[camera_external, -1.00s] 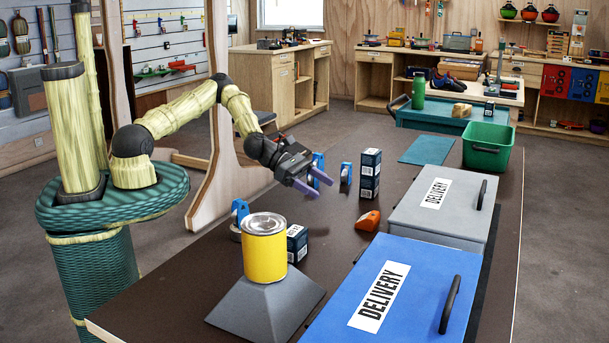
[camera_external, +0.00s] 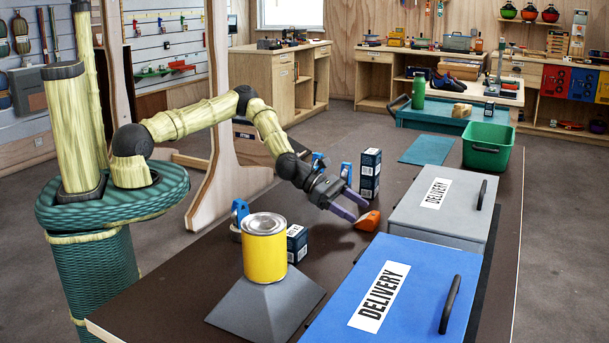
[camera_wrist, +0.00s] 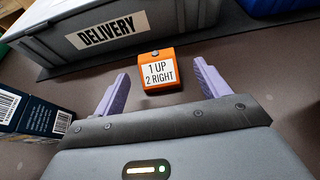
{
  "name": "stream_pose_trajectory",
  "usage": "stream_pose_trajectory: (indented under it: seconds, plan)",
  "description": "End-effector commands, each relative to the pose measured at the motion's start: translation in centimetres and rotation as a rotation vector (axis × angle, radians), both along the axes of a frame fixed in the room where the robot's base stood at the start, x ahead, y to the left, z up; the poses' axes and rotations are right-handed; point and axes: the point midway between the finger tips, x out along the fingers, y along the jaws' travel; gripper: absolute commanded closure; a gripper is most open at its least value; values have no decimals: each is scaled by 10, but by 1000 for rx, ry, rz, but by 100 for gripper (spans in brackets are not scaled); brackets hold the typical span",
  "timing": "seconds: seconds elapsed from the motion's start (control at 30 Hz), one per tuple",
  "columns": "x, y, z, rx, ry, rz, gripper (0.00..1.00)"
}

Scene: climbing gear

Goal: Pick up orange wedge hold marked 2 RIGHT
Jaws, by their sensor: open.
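The orange wedge hold (camera_external: 368,221) lies on the dark table, beside the grey delivery box. In the wrist view the hold (camera_wrist: 161,56) carries a white label reading "1 UP" and "2 RIGHT". My gripper (camera_external: 358,209) is low over the table just to the left of the hold. In the wrist view its two purple fingers (camera_wrist: 160,85) are open, and the hold sits ahead of them, between their lines. Nothing is between the fingers. Whether a fingertip touches the hold cannot be told.
The grey delivery box (camera_external: 432,223) stands right behind the hold, and the blue delivery box (camera_external: 418,265) is nearer the camera. Stacked dark cartons (camera_external: 370,175) stand close behind my gripper. A yellow can (camera_external: 265,255) sits on a grey pyramid (camera_external: 240,305) at the front.

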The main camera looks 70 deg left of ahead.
Motion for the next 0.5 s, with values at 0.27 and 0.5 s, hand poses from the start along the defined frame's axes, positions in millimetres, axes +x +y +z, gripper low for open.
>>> stream_pose_trajectory:
  seconds: [0.27,0.5]
  plan:
    - [17,-14,-9,0,0,-1,25]
    - [35,-31,-20,0,0,-1,25]
